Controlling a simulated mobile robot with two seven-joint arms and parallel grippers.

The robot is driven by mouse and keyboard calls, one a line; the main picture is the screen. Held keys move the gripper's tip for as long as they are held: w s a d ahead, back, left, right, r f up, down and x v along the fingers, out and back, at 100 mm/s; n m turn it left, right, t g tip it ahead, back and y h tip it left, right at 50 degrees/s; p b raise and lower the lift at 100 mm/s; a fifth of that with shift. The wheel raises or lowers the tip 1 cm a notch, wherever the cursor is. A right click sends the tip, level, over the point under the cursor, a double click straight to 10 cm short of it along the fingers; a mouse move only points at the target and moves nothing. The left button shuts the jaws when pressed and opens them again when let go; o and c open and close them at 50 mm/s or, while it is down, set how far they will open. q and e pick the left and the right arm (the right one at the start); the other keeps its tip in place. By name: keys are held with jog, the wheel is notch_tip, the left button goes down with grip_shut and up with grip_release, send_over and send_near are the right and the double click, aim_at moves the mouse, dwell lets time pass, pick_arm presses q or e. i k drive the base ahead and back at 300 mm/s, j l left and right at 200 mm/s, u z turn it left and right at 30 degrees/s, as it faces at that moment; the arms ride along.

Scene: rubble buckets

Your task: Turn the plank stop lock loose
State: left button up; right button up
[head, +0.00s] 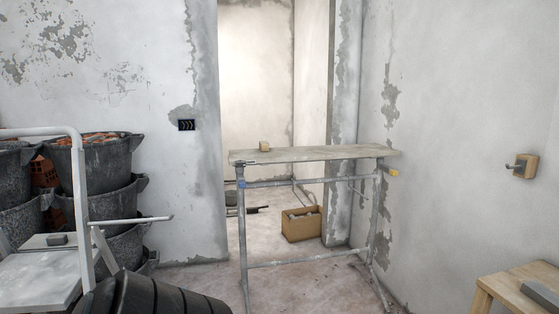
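A grey plank (315,154) lies flat across a metal trestle (310,183) in front of the doorway. A small dark fitting (250,162) shows at the plank's left front edge. A blue piece (241,184) sits on the trestle's left leg just below it. A yellow piece (394,173) shows under the plank's right end. I cannot tell which of these is the stop lock, or how it is turned. Neither of my grippers is in view.
Stacked black buckets with rubble (103,139) and a white step frame (78,190) stand at left. A dark ribbed thing (145,297) fills the lower left. A wooden stool (498,286) is at lower right; floor before the trestle is clear.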

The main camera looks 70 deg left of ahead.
aim_at(239, 164)
jog(key=u, duration=2.9)
jog(key=i+l+u, duration=0.2)
jog(key=l+u, duration=0.25)
jog(key=i+l+u, duration=0.15)
jog(key=l+u, duration=0.15)
jog(key=u, duration=0.15)
jog(key=i+l+u, duration=0.2)
jog(key=l, duration=0.25)
jog(key=l+u, duration=0.2)
jog(key=l, duration=0.2)
